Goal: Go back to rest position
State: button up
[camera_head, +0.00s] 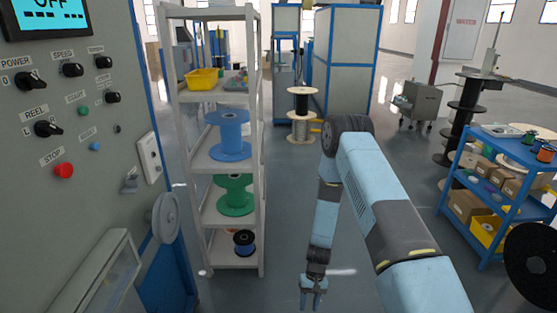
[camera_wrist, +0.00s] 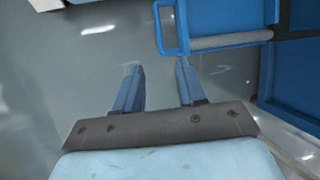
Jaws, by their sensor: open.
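My gripper (camera_head: 314,298) hangs low in the middle of the head view, pointing down above the grey floor. My light-blue arm rises from the lower right, bends at the top and comes down to it. In the wrist view my gripper (camera_wrist: 158,85) shows two blue fingers standing apart with nothing between them.
A control panel (camera_head: 75,200) with knobs and a red stop button (camera_head: 63,171) fills the left. A white shelf (camera_head: 194,95) with spools stands left of my arm. A blue cart (camera_head: 484,207) stands at right. Open floor (camera_head: 290,200) lies between.

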jog(key=w+d+r+t, duration=0.1)
jog(key=w+r, duration=0.3)
jog(key=r, duration=0.6)
jog(key=w+d+r+t, duration=0.1)
jog(key=w+r, duration=0.2)
jog(key=r, duration=0.7)
notch_tip(320, 180, up, 20)
jog(key=s+d+r+t, duration=0.1)
jog(key=d+t, duration=0.1)
jog(key=t, duration=0.1)
jog(key=s+d+r+t, duration=0.1)
jog(key=s+d+r, duration=0.1)
jog(key=s+r, duration=0.45)
jog(key=s+d+r+t, duration=0.1)
jog(key=s+d+r, duration=0.15)
jog(key=r, duration=0.75)
jog(key=s+d+r+t+h, duration=0.1)
jog(key=s+r, duration=0.3)
jog(key=s, duration=0.4)
jog(key=s+d+r+t, duration=0.1)
jog(key=s+r, duration=0.3)
jog(key=s, duration=0.4)
jog(key=shift+d+m+t+h, duration=0.15)
jog(key=shift+m+t+h, duration=0.15)
jog(key=shift+t+h, duration=0.15)
jog(key=shift+r, duration=0.1)
